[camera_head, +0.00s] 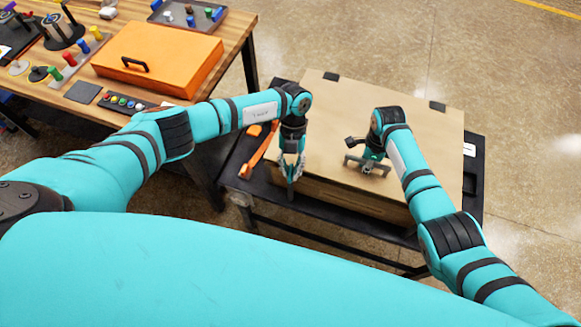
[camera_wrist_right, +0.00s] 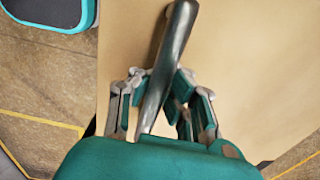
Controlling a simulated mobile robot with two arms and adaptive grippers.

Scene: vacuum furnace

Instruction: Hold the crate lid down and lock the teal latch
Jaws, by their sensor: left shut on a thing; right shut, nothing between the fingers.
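The crate (camera_head: 330,192) stands on a dark cart with its flat tan lid (camera_head: 410,125) on top. A grey bar-like handle (camera_head: 366,166) is on the lid; it also shows in the right wrist view (camera_wrist_right: 172,50). My right gripper (camera_head: 368,164) is low over the lid at this handle, shut with nothing held, though the bar passes across the fingers in the wrist view. My left gripper (camera_head: 290,172) points down at the crate's front left edge and is shut on what appears to be the teal latch, which the fingers mostly hide.
An orange strap-like piece (camera_head: 258,150) lies on the cart left of the crate. A wooden workbench (camera_head: 236,32) at the upper left carries an orange case (camera_head: 165,58), a grey tray (camera_head: 188,15) and several coloured pegs. Open floor lies right of the cart.

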